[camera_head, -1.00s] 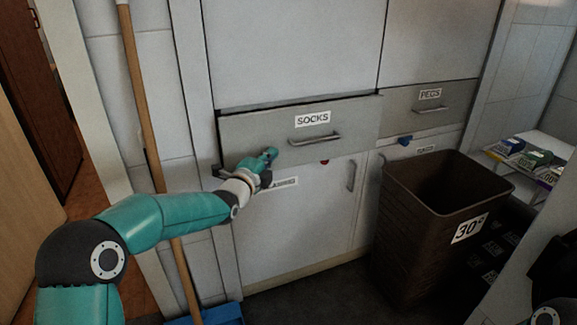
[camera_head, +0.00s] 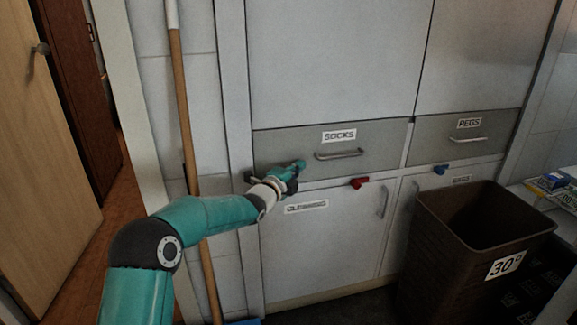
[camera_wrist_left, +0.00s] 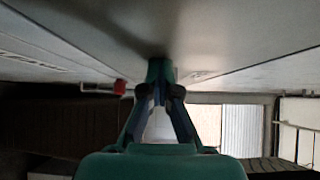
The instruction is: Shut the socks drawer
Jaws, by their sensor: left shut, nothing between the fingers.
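The socks drawer (camera_head: 375,138) is a grey front with a SOCKS label and a bar handle (camera_head: 339,154). It looks flush with the cabinet, with no gap showing along its top edge. My left gripper (camera_head: 297,168) is shut and empty at the drawer's lower left part, left of and below the handle. In the left wrist view the closed fingertips (camera_wrist_left: 159,68) reach up to a pale surface, seemingly touching it. My right gripper does not show.
The pegs drawer (camera_head: 490,124) is to the right. A red catch (camera_head: 359,182) and a blue catch (camera_head: 441,169) sit below the drawers. A cleaning door (camera_head: 320,250) is underneath. A brown bin (camera_head: 455,235) stands at right, a broom handle (camera_head: 181,100) at left.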

